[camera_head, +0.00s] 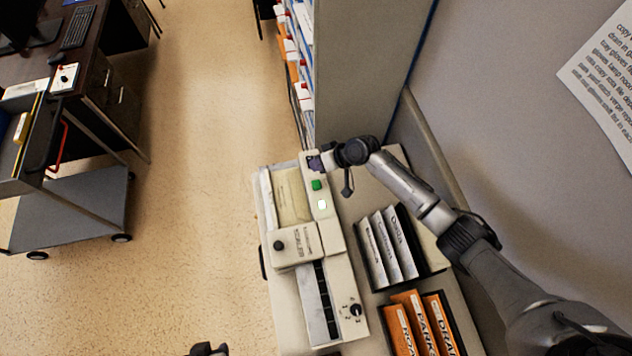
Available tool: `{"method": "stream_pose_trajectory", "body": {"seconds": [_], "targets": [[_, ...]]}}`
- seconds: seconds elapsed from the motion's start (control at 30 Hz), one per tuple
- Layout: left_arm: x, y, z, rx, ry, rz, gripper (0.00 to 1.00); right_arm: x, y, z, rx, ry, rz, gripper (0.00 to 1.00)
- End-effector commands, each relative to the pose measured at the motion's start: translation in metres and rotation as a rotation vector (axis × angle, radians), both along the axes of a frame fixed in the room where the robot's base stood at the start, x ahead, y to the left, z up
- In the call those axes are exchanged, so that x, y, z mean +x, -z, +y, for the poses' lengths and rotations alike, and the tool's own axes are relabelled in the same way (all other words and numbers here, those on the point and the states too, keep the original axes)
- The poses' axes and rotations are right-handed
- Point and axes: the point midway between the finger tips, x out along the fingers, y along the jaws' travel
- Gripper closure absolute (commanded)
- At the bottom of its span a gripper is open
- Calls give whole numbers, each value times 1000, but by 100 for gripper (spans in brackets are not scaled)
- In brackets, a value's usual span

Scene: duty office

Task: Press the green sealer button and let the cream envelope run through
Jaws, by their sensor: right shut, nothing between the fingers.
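The sealer (294,244) is a long cream-white machine on the counter in the middle of the head view. The cream envelope (290,194) lies flat on its far bed, with its near end against the raised housing. My left gripper (208,349) shows only partly at the bottom edge.
Black trays with white folders (388,246) and orange folders (421,325) stand right of the sealer. A grey partition wall (500,110) rises to the right, a shelf (305,60) beyond. A grey cart (75,215) stands left; the floor between is clear.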

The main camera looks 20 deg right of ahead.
Motion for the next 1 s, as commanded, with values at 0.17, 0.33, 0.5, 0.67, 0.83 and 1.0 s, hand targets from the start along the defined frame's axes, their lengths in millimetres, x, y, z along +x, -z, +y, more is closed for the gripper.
{"method": "stream_pose_trajectory", "body": {"seconds": [0.17, 0.33, 0.5, 0.67, 0.83, 1.0], "targets": [[4, -2, 2, 5, 4, -9, 61, 0, 0, 0, -2, -1, 0, 100], [4, 0, 3, 11, 8, -10, 61, 0, 1, 0, -2, -1, 0, 100], [4, 6, 4, 13, 8, -10, 61, 0, 8, 0, -2, -1, 1, 100], [4, 17, 3, 11, 8, -11, 61, 0, 21, 0, -2, -1, 1, 100], [4, 34, 2, 7, 5, -11, 61, 0, 41, 0, -3, -1, 1, 100], [4, 53, 0, 0, 0, -11, 61, 0, 63, 0, -3, -1, 1, 100]]}}
